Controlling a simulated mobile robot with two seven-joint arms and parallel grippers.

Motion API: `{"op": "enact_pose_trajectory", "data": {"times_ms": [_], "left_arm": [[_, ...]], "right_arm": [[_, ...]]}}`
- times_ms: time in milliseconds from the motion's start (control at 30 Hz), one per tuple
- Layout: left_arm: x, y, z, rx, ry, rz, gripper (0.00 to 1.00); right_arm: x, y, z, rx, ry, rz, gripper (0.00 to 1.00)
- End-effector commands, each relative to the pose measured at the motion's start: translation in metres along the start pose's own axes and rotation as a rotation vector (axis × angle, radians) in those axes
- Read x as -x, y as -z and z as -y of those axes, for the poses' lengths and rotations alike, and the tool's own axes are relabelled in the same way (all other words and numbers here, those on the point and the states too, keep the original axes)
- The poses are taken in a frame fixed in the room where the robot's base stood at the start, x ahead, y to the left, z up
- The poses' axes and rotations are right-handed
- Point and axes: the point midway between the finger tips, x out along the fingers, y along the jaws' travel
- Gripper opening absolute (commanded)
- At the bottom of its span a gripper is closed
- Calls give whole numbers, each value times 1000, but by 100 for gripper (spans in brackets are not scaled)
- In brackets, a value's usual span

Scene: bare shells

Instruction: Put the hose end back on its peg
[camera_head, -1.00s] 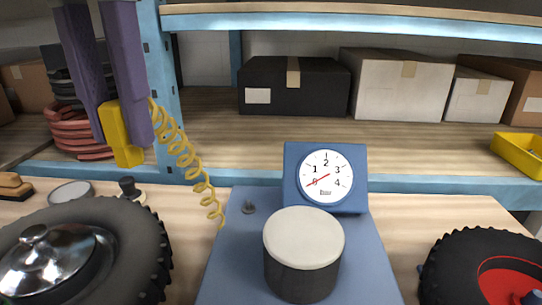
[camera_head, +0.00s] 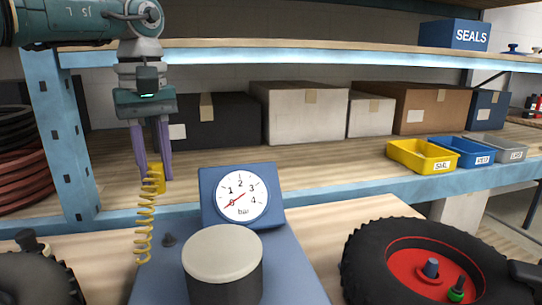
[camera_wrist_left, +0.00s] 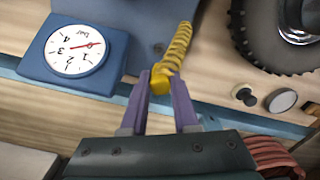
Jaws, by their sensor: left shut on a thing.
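The yellow hose end (camera_head: 158,180) is between the purple fingers of my left gripper (camera_head: 153,172), which is shut on it. The coiled yellow hose (camera_head: 145,225) hangs down from it. In the left wrist view the hose end (camera_wrist_left: 160,84) sits between the fingertips (camera_wrist_left: 160,92), and the coil runs away from it. My right gripper is not in view.
A blue gauge (camera_head: 240,197) and a grey-lidded drum (camera_head: 222,255) stand at the plate. A red-rimmed wheel (camera_head: 400,265) is at right, and a dark tyre (camera_head: 35,285) at lower left. Boxes (camera_head: 305,112) and bins (camera_head: 422,155) fill the shelf behind.

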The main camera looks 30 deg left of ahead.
Motion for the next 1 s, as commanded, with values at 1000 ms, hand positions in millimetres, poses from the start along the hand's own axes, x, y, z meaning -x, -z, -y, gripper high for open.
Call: {"op": "enact_pose_trajectory", "data": {"times_ms": [1000], "left_arm": [[-54, -1, 0, -3, -1, 1, 0]], "right_arm": [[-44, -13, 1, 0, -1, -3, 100]]}}
